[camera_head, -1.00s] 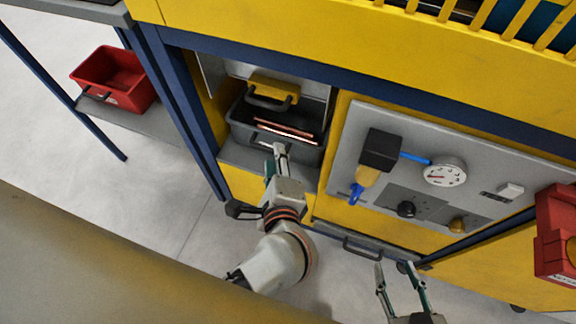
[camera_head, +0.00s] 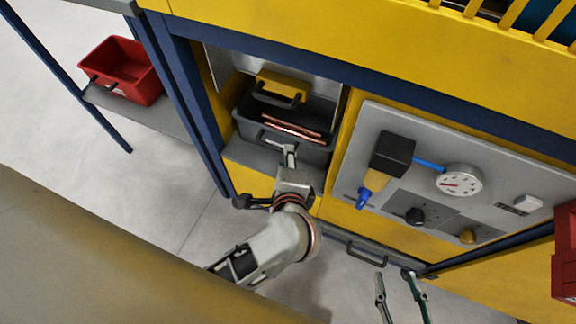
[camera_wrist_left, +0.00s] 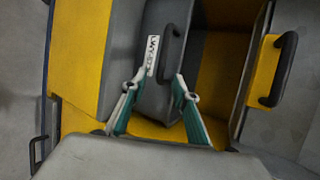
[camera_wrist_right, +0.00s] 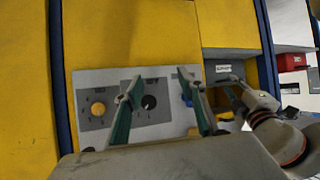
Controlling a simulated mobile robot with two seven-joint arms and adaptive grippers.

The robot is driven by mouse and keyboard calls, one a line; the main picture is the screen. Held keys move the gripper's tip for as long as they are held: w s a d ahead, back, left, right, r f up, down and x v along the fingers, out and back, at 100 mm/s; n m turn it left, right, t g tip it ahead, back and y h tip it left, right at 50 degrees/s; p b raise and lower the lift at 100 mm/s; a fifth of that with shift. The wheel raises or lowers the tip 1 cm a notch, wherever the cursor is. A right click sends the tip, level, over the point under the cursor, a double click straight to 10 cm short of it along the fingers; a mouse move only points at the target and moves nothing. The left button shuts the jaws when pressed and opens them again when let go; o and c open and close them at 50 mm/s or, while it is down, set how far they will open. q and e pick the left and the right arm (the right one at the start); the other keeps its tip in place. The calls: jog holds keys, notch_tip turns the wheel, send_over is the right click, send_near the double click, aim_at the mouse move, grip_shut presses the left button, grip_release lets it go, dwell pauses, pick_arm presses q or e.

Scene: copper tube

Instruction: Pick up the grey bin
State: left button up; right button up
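The grey bin (camera_head: 318,152) stands in an open bay of the yellow cabinet, with reddish copper tubes (camera_head: 292,130) inside. Its front handle (camera_wrist_left: 172,45) and a white label (camera_wrist_left: 152,56) show in the left wrist view. My left gripper (camera_head: 289,150) is at the bin's front, below the handle. In the left wrist view its fingers (camera_wrist_left: 160,78) are apart with the bin's front wall between them in the picture; contact cannot be told. My right gripper (camera_head: 398,284) is open and empty, low in front of the cabinet, also in the right wrist view (camera_wrist_right: 158,82).
A yellow part with a dark handle (camera_head: 279,89) is just behind the bin. A grey panel with a gauge (camera_head: 460,181) and knobs is to the right. A red bin (camera_head: 122,70) sits on a side shelf at left. Blue posts flank the bay.

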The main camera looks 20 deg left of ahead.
pick_arm(q)
jog(key=shift+x, duration=1.25)
pick_arm(e)
jog(key=shift+w+a+r, duration=0.2)
jog(key=shift+w+r, duration=0.25)
jog(key=shift+r, duration=0.1)
pick_arm(q)
jog(key=shift+c, duration=0.3)
pick_arm(e)
jog(key=shift+f, duration=0.1)
pick_arm(q)
grip_shut()
pick_arm(e)
jog(key=shift+s+f, duration=0.1)
jog(key=shift+s, duration=0.05)
